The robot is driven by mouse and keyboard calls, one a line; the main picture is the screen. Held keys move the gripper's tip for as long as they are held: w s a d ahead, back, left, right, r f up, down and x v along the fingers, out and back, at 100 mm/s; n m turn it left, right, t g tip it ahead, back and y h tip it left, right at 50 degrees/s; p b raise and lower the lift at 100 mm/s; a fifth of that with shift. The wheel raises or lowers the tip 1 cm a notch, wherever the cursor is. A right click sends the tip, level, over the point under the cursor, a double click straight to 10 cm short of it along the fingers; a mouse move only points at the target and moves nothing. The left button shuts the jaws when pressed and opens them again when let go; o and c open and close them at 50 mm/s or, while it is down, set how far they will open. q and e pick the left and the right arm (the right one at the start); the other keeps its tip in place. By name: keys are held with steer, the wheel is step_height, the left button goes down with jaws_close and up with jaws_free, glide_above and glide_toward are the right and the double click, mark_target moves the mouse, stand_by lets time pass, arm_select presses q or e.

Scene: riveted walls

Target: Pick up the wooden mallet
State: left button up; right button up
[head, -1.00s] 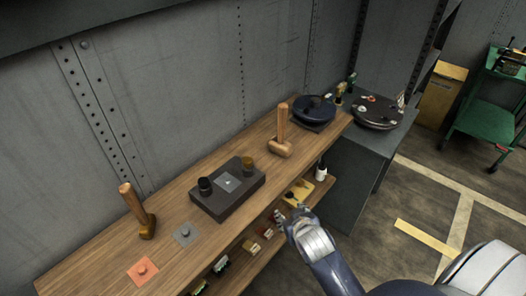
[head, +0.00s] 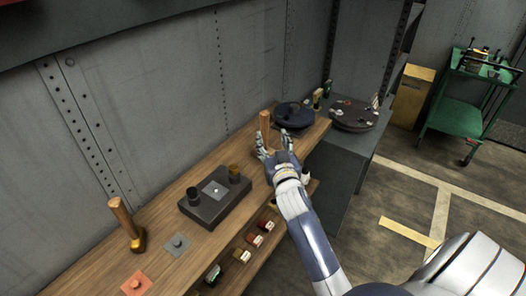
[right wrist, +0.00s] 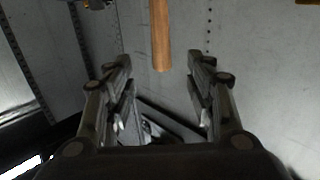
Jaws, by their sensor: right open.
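The wooden mallet (head: 264,124) stands upright on its head at the far part of the wooden bench, its pale handle pointing up. My right gripper (head: 270,146) is open right by it and hides the head and lower handle in the head view. In the right wrist view the handle (right wrist: 160,36) comes down from the top edge, and its end lies in line with the gap between the open fingers (right wrist: 160,68). I see no clear contact. My left gripper is not in view.
A second hammer with a brass-coloured head (head: 136,243) stands at the bench's near left. A dark block with two knobs (head: 208,210) lies between them. A dark blue round thing (head: 293,114) is just beyond the mallet. The riveted wall (head: 180,90) runs behind the bench.

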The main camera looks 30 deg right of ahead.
mark_target(265, 121)
steer(key=x, duration=0.3)
steer(key=p+x, duration=0.1)
steer(key=x, duration=0.1)
steer(key=shift+d+r, duration=0.2)
steer(key=shift+r, duration=0.15)
steer(key=shift+w+d, duration=0.15)
steer(key=shift+w, duration=0.35)
steer(key=shift+w+d+p, duration=0.15)
steer(key=shift+w+p, duration=0.2)
steer(key=shift+p+x, duration=0.6)
steer(key=shift+x, duration=1.65)
steer(key=shift+c, duration=0.2)
jaws_close()
